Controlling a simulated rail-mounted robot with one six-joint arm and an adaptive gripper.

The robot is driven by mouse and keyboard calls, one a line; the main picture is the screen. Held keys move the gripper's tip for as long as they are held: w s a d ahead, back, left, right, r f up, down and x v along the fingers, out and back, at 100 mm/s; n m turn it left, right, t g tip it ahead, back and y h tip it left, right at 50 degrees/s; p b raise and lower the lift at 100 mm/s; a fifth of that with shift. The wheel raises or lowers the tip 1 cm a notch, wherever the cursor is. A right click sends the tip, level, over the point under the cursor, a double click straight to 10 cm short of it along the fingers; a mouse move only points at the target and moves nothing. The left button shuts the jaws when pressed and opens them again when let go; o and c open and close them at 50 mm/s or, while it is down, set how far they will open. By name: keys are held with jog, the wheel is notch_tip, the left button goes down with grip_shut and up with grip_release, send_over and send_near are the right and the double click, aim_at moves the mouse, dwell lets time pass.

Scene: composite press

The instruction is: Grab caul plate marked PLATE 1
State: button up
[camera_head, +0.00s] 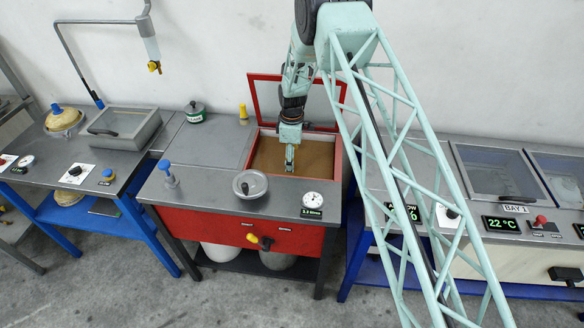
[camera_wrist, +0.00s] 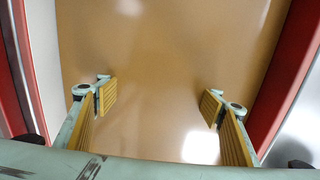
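No caul plate with a readable PLATE 1 mark shows in either view. My gripper (camera_head: 289,160) points down inside the open red-rimmed tank (camera_head: 337,165) of the red cabinet. In the wrist view my gripper (camera_wrist: 159,101) is open, its ribbed yellow pads wide apart with nothing between them. Below it is a smooth, glossy brown surface (camera_wrist: 160,55); I cannot tell whether it is liquid or solid, and no plate outline shows in it. Whether the fingertips touch it is unclear.
The tank's red-framed lid (camera_head: 268,92) stands open behind. Glass-lidded bays (camera_head: 500,175) are at right, a grey-framed box (camera_head: 125,125) at left.

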jog(key=shift+s+f, duration=0.15)
grip_shut()
dwell(0.4)
